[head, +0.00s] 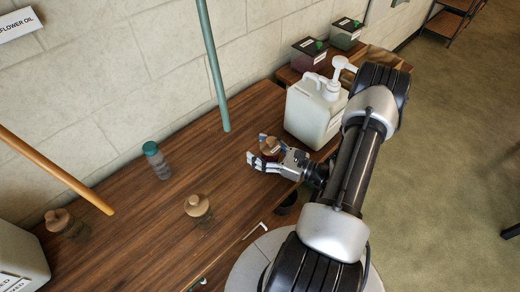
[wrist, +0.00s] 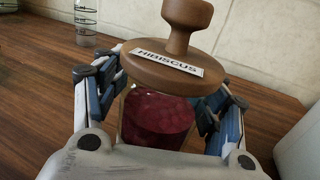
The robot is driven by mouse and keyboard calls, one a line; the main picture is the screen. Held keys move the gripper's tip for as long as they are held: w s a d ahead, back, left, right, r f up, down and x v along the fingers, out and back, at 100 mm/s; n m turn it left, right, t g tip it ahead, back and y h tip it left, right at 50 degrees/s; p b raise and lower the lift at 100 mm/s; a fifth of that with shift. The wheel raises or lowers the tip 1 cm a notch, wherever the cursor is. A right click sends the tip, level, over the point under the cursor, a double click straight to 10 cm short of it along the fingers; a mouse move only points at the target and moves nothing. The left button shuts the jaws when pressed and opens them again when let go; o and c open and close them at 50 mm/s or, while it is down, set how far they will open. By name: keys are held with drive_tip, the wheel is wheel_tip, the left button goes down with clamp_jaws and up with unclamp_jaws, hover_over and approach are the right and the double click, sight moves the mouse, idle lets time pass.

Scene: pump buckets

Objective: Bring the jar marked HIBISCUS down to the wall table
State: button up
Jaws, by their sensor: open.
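The HIBISCUS jar (head: 270,146) has a round wooden lid with a knob and a white label. In the wrist view the jar (wrist: 158,115) is glass with dark red contents, upright, its label readable on the lid. My gripper (head: 256,148) is open, with one finger on each side of the jar below the lid. Small gaps seem to show between fingers and glass. The jar is at the wooden table (head: 225,165) along the wall, near its front edge; its base is hidden, so contact with the top cannot be seen.
A white pump jug (head: 316,108) stands close behind my gripper. Another wooden-lidded jar (head: 198,208), a teal-capped bottle (head: 156,160) and a further lidded jar (head: 63,224) stand leftward. A green pole (head: 213,65) and a wooden pole (head: 55,170) cross the view. Bare tabletop lies between.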

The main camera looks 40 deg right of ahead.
drive_tip(key=shift+s+d+r, duration=0.1)
drive_tip(key=shift+s+r, duration=0.05)
drive_tip(key=p+v, duration=0.2)
drive_tip(key=v, duration=0.9)
drive_tip(key=shift+s, duration=0.4)
